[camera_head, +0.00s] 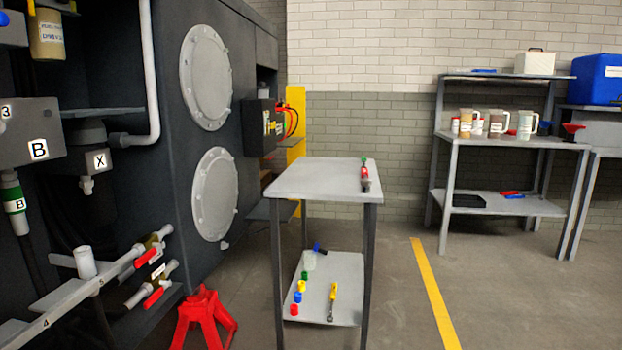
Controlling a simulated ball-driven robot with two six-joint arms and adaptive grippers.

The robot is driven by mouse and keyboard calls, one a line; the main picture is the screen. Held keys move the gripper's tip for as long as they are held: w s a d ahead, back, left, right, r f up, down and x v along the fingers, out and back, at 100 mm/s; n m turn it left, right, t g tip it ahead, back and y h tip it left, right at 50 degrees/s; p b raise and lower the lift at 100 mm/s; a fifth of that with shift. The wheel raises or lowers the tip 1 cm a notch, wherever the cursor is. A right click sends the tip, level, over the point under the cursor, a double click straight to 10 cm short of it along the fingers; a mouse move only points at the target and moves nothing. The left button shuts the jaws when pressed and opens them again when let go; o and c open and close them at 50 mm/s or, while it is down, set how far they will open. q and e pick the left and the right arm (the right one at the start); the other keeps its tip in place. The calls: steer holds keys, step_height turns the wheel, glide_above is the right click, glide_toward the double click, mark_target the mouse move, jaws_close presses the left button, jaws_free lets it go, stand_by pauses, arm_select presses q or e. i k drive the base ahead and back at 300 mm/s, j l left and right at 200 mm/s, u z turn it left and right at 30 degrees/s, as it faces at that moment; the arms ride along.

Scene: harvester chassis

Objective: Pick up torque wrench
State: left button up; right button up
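A small cart (315,180) with a grey top and a lower shelf (345,265) stands in the middle. A long thin tool with a yellow handle and grey ends (333,300) lies on the lower shelf, toward its right side. It looks like a wrench, but it is too small to be sure it is the torque wrench. A red and grey object with a green end (365,176) is at the right edge of the cart top; I cannot tell what it is. Neither of my grippers is in view.
Several small coloured pieces (299,297) and a blue-ended tool (319,249) share the lower shelf. A red jack stand (205,318) stands left of the cart, before the dark chassis (165,110). Shelving (510,140) with jugs is at the back right. Floor right of the cart is clear.

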mark_target(365, 184)
steer(key=z, duration=0.45)
steer(key=u, duration=2.45)
steer(key=z, duration=2.45)
steer(key=u, duration=0.55)
steer(key=i+l+u, duration=0.7)
steer(key=l+u, duration=0.2)
